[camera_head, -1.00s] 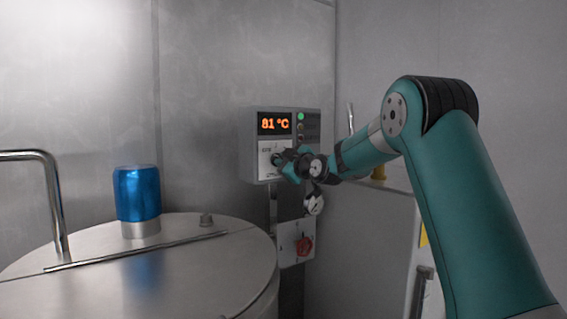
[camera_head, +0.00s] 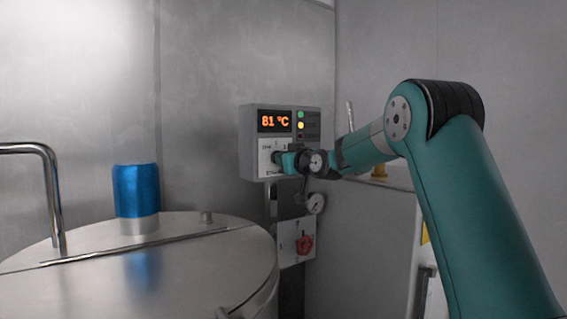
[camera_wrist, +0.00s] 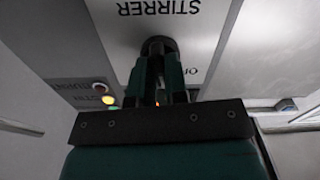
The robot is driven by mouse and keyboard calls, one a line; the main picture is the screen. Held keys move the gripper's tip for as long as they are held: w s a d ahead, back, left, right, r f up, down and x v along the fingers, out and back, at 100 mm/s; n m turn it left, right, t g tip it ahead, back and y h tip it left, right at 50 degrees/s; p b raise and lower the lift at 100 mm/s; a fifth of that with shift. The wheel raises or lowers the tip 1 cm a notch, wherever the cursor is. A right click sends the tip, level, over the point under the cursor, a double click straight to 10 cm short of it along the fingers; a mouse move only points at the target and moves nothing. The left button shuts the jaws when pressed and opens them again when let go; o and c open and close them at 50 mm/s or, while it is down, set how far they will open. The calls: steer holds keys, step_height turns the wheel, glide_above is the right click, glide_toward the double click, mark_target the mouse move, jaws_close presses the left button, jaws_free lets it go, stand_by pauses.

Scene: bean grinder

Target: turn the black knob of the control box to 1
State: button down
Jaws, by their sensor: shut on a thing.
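The grey control box (camera_head: 247,150) hangs on the steel wall, its display reading 81 °C. My gripper (camera_head: 284,160) is at the white panel on its lower front, shut on the black knob. In the wrist view the dark round knob (camera_wrist: 158,45) shows between and beyond the fingertips of my gripper (camera_wrist: 160,72). The word STIRRER (camera_wrist: 158,7) appears upside down beside it. The fingers cover most of the knob, so its pointer direction cannot be told. A green lamp (camera_head: 301,114) and a lit yellow lamp (camera_head: 301,125) are beside the display.
A steel vessel lid (camera_head: 190,255) with a blue cylinder (camera_head: 136,190) and a bent handle (camera_head: 52,190) lies at the left.

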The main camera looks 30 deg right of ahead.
steer(key=shift+m, duration=0.7)
steer(key=c, duration=1.1)
jaws_free()
steer(key=shift+c, duration=0.2)
steer(key=s+b, duration=0.4)
steer(key=s, duration=1.3)
steer(key=shift+s+d, duration=0.2)
steer(key=shift+d, duration=0.1)
